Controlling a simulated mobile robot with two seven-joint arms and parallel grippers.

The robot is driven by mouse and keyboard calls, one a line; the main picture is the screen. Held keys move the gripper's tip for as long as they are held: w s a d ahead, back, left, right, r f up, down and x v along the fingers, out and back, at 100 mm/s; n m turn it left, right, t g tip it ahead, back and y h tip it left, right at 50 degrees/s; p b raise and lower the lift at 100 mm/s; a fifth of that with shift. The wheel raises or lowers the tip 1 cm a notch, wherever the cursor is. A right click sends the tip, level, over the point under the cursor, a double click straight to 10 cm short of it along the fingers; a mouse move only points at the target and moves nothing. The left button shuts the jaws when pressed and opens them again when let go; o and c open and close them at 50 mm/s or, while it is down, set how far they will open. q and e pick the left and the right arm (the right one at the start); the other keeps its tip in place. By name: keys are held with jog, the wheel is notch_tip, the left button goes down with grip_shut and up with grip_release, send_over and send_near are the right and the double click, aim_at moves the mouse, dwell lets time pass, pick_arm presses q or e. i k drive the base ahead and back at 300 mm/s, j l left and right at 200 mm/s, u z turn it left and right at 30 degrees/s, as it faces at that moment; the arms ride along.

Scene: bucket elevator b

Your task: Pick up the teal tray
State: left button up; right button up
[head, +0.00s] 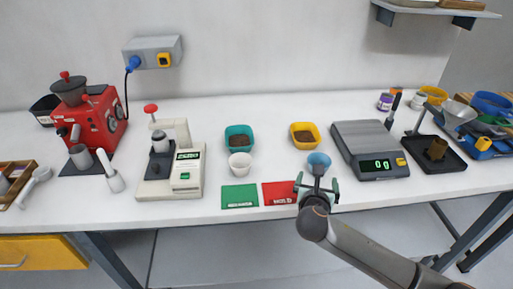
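The teal tray (238,130) is a small square dish with brown contents, standing on the white table left of centre, behind a white cup (240,165). My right gripper (317,184) is at the table's front edge, to the right of and nearer than the teal tray. Its two fingers are spread apart, with nothing seen between them. A blue cup (318,161) stands just beyond the fingers. My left gripper is not in view.
A yellow tray (305,127) with brown contents stands right of the teal one. Green (239,197) and red (279,193) mats lie at the front. A white machine (171,170) is left, a scale (370,150) right. Bare table lies between the two trays.

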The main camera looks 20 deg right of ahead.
aim_at(239, 137)
jog(key=i+l+u, duration=0.25)
jog(key=i, duration=0.25)
jog(key=i+l+u, duration=0.1)
jog(key=i+u, duration=0.2)
jog(key=i, duration=0.2)
